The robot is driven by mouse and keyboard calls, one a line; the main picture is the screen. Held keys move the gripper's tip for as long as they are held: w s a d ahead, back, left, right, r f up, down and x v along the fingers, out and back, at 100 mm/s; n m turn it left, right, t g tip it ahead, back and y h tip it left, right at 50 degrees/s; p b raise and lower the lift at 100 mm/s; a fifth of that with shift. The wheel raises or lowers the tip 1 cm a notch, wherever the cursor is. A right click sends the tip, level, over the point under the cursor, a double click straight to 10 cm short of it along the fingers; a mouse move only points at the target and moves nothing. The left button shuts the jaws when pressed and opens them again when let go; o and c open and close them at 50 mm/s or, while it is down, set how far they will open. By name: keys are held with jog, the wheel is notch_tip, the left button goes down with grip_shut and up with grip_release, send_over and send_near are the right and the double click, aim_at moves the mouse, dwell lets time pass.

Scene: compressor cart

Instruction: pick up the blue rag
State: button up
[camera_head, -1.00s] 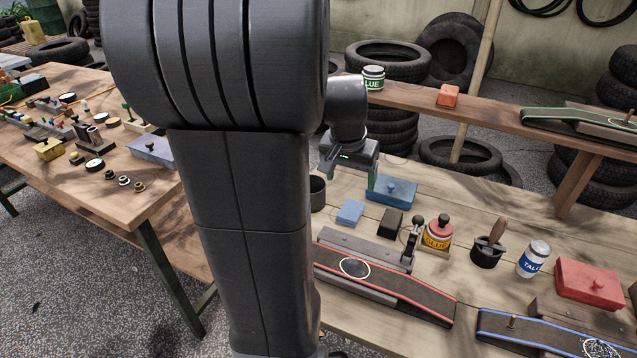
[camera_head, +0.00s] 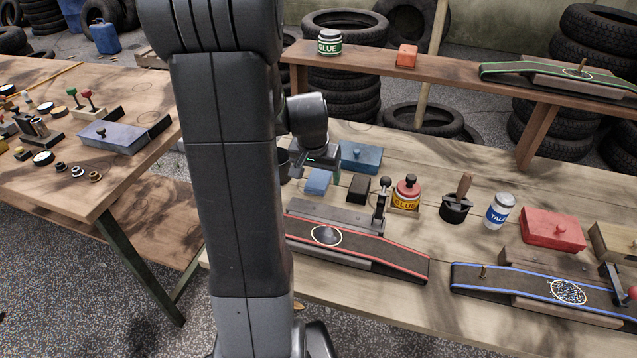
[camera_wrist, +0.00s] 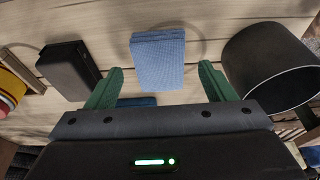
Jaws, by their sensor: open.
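The blue rag (camera_head: 318,181) is a light blue folded cloth lying flat on the wooden bench. In the wrist view the rag (camera_wrist: 158,60) lies ahead of and between my two green fingertips. My gripper (camera_wrist: 161,72) is open and empty, with a finger on each side of the rag's near end. Whether the fingertips are down at the rag's height I cannot tell. In the head view my gripper hangs just behind the rag, its fingers mostly hidden.
A dark cup (camera_wrist: 268,70) stands close to the right finger in the wrist view. A black block (camera_head: 358,188) lies on the rag's other side. A blue box (camera_head: 361,156) sits behind. A belt-sanding strip with red edges (camera_head: 375,252) lies in front, and a yellow-and-red glue pot (camera_head: 406,193) stands farther right.

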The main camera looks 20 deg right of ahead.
aim_at(318, 180)
jog(key=shift+w+d+f, duration=0.1)
jog(key=shift+w+f, duration=0.05)
jog(key=shift+f, duration=0.5)
jog(key=c, duration=1.1)
jog(key=shift+o, duration=0.2)
notch_tip(318, 180, up, 10)
jog(key=p, duration=0.1)
jog(key=o, duration=0.4)
jog(key=c, duration=0.3)
